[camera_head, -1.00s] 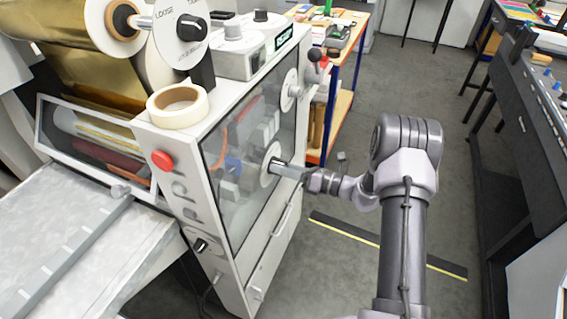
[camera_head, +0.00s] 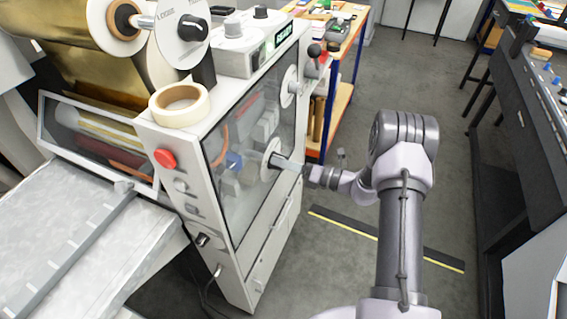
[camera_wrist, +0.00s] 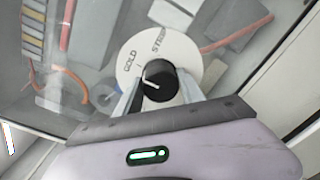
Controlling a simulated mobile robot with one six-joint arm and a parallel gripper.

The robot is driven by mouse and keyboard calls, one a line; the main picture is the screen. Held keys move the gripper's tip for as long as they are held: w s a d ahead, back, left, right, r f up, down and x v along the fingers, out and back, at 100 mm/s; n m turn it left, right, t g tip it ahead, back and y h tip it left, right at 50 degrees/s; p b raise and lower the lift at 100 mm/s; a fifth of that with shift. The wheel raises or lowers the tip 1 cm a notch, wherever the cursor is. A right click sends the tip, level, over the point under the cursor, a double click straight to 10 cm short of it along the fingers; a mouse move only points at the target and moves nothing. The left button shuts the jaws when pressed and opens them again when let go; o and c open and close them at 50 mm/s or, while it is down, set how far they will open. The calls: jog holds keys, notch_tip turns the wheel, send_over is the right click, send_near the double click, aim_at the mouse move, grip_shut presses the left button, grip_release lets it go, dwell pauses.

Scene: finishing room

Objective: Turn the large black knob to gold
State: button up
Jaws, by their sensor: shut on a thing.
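The large black knob (camera_wrist: 158,84) stands on a round white dial (camera_wrist: 186,62) marked GOLD at upper left and STRIP at upper right. A white line on the knob lies on its left side, toward the GOLD half; I cannot tell its exact aim. My gripper (camera_wrist: 158,90) has one finger on each side of the knob and is shut on it. In the head view, my gripper (camera_head: 288,163) reaches from the right to the dial (camera_head: 269,158) on the machine's clear side panel. The knob is mostly hidden by the fingers there.
A cart (camera_head: 343,100) stands behind.

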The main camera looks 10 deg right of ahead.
jog(key=o, duration=1.4)
jog(key=p+v, duration=0.2)
jog(key=v, duration=1.5)
jog(key=shift+s+d+f, duration=0.15)
jog(key=shift+d, duration=0.05)
jog(key=s+a+r+n+g+h+b, duration=0.2)
jog(key=s+a+r+n+g, duration=0.3)
jog(key=a+r+n, duration=0.3)
jog(key=s+a+r+n+g+h+b, duration=0.1)
jog(key=s+a+r+n+g+h, duration=0.2)
jog(key=s+a+r+n+g, duration=0.45)
jog(key=s+n+t+h+b, duration=0.1)
jog(key=s+n+t+h, duration=0.1)
jog(key=n, duration=0.3)
jog(key=s+a+r+n+t+h+b, duration=0.1)
jog(key=s+n+t+h, duration=0.1)
jog(key=s+n, duration=0.3)
jog(key=s+a+r+n+t+h+b, duration=0.1)
jog(key=s+n+t+h, duration=0.2)
jog(key=n, duration=0.2)
jog(key=shift+s+a+r+n+t, duration=0.15)
jog(key=shift+r+n+t, duration=0.1)
jog(key=shift+t, duration=0.1)
